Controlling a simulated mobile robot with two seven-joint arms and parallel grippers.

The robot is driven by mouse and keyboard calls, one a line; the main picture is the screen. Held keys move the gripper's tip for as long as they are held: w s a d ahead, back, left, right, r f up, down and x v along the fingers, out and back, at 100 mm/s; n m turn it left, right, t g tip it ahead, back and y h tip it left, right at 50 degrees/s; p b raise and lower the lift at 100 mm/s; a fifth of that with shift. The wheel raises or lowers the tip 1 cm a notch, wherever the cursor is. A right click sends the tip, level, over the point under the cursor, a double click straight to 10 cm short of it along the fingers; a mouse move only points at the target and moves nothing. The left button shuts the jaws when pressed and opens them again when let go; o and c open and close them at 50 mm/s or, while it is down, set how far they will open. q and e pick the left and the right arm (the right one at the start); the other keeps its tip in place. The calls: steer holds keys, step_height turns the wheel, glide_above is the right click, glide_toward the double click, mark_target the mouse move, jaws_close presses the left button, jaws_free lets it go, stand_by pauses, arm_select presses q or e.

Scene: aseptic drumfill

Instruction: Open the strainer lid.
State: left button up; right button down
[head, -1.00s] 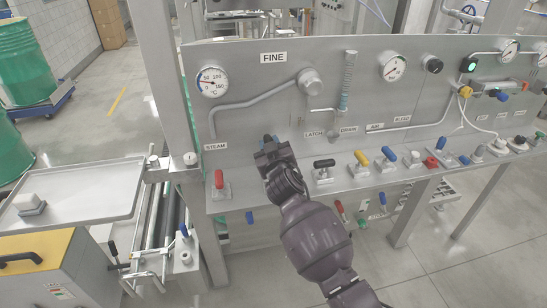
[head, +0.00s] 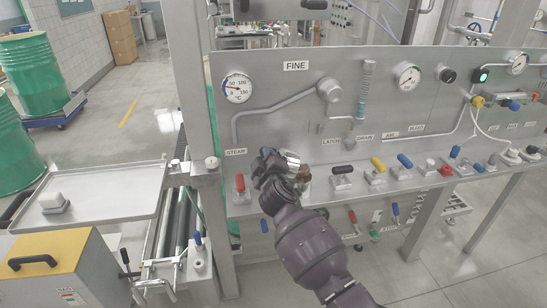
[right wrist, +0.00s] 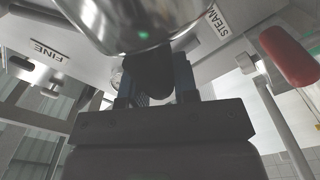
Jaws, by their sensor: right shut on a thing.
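My right gripper (head: 268,160) is in front of the panel, between the STEAM and LATCH labels. In the right wrist view its fingers (right wrist: 157,88) are shut on a dark knob or handle (right wrist: 160,75) under a shiny round metal body (right wrist: 135,22), which looks like the strainer lid. In the head view a shiny metal part (head: 292,159) shows just right of the gripper, with a reddish-brown part (head: 305,174) beside it. The gripper hides most of the strainer, so I cannot tell how far the lid stands open. My left gripper is out of view.
A red-handled valve (head: 240,187) stands close left of the gripper; it also shows in the right wrist view (right wrist: 288,55). A black-handled valve (head: 342,174) and several coloured ones stand to the right. A metal tray (head: 100,190) is at the left.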

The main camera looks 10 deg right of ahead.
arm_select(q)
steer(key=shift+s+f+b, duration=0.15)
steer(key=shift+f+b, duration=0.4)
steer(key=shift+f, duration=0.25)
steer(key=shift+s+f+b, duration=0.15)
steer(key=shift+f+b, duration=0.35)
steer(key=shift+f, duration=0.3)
arm_select(e)
steer(key=shift+s+a+f+n, duration=0.1)
steer(key=shift+a+f+n, duration=0.7)
steer(key=shift+f+n, duration=0.3)
steer(key=shift+a+f+n, duration=0.75)
steer(key=shift+f+n, duration=0.15)
steer(key=shift+n, duration=0.3)
steer(key=c, duration=1)
jaws_free()
steer(key=shift+o, duration=0.2)
steer(key=shift+r, duration=0.15)
